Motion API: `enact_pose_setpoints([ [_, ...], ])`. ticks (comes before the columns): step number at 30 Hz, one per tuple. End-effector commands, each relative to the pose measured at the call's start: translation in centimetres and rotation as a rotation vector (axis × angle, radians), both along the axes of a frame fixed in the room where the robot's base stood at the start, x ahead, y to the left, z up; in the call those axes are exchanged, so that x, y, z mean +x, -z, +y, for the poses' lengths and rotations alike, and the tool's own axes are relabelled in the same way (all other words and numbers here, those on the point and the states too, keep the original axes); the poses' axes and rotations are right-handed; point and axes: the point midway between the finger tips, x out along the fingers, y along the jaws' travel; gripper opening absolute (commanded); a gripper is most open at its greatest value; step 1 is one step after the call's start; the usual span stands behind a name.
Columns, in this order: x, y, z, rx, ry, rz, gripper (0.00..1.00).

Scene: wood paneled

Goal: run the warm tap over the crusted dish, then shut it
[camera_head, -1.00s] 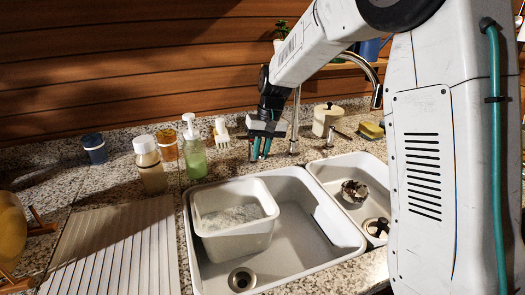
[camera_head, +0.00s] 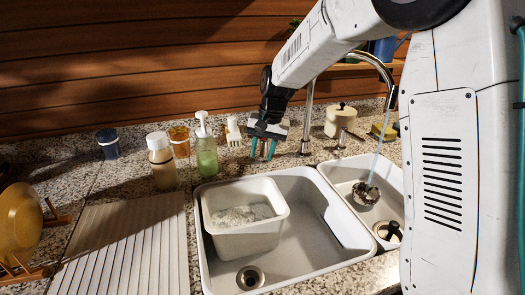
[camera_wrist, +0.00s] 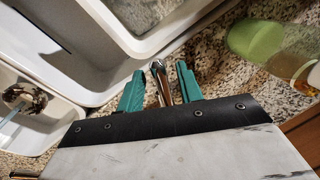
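The crusted dish (camera_head: 365,194), small and dark inside, sits in the right basin, and also shows in the wrist view (camera_wrist: 24,97). A pale bluish stream of water (camera_head: 375,162) falls onto it from the curved chrome tap (camera_head: 309,105). My gripper (camera_head: 264,150) is left of the tap's base. In the wrist view, a chrome tap lever (camera_wrist: 160,80) stands between my teal fingertips (camera_wrist: 157,85), with gaps visible on both sides. A second chrome handle (camera_head: 343,139) stands right of the spout. The head view hides the lever at my gripper.
The left basin (camera_head: 310,225) holds a white tub (camera_head: 240,238). A green soap bottle (camera_head: 206,155), a brush (camera_head: 233,133) and other containers stand behind it. A lidded pot (camera_head: 340,118) and a sponge (camera_head: 384,131) lie right. The ribbed drainboard (camera_head: 125,245) is clear.

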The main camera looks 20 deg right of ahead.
Motion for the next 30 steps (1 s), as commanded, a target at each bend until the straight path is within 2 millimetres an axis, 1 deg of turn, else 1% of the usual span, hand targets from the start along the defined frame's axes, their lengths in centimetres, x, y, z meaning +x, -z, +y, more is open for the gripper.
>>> enact_pose_setpoints([
  [2, 0.0, 0.0, 0.0, 0.0, 0.0, 0.0, 0.36],
  [5, 0.0, -0.7, -0.1, 0.0, 0.0, 0.0, 0.36],
  [8, -0.1, -2.1, -0.4, 0.0, 0.001, -0.003, 0.36],
  [13, -0.3, -5.1, -1.0, 0.001, 0.002, -0.003, 0.36],
  [18, -0.5, -7.1, -1.3, 0.001, 0.001, -0.001, 0.36],
  [22, -0.6, -7.7, -1.4, 0.0, 0.001, 0.0, 0.36],
  [30, -0.6, -7.7, -1.4, 0.0, 0.0, 0.0, 0.36],
])
